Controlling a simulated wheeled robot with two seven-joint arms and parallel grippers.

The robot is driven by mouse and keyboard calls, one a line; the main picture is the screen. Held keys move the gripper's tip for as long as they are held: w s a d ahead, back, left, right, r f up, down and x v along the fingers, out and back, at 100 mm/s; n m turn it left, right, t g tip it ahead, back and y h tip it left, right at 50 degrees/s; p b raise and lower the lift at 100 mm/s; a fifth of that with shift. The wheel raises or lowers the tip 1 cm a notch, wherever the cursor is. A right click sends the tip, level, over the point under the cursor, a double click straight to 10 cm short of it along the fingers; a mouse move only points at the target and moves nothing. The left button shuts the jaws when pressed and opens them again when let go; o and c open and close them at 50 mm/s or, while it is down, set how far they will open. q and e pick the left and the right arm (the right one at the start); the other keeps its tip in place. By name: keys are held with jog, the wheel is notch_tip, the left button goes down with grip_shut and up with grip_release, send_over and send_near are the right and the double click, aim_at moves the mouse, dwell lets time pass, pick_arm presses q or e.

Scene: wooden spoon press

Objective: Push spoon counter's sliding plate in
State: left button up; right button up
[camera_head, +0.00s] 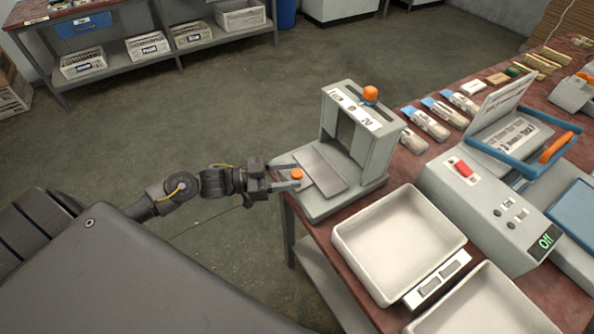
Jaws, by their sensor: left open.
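The spoon counter (378,152) is a grey upright frame with an orange knob on top, at the left end of the red-brown table. Its grey sliding plate (322,168) sticks out of the frame opening to the left over the base. An orange knob (296,174) sits at the plate's outer end. My left gripper (291,180) is open at that end, its fingers on either side of the orange knob. I cannot tell whether the fingers touch it. My right gripper is not in view.
White trays (347,238) stand at the table's front, near the counter. A grey machine (440,183) with a red switch and an "Off" display is to the right. Packaged items (425,124) lie behind. Open floor lies left of the table.

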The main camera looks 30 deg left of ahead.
aim_at(311, 171)
pick_arm(q)
jog(key=shift+x, duration=1.25)
grip_shut()
